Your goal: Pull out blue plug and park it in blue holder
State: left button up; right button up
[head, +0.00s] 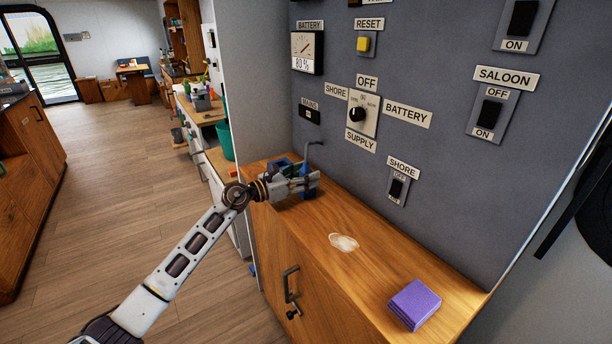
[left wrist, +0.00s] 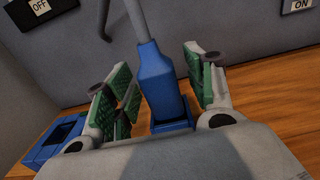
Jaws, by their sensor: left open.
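The blue plug (left wrist: 158,78) stands upright in a small blue base (left wrist: 172,126) on the wooden counter, with a grey cable rising from its top. In the head view the plug (head: 305,170) is partly hidden by my left gripper (head: 311,182). My left gripper is open, with its green-padded fingers on either side of the plug; in the left wrist view (left wrist: 157,88) gaps show between pads and plug. An empty blue open-topped box (left wrist: 56,142), which looks like the blue holder, sits to the left on the counter. It also shows behind the gripper in the head view (head: 277,163).
A grey switch panel (head: 440,160) rises behind the counter (head: 375,250).

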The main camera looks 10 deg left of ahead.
pick_arm(q)
jog(key=shift+v, duration=5.65)
jog(key=shift+s+a+r, duration=0.1)
jog(key=shift+s+a, duration=0.05)
jog(key=shift+s, duration=0.05)
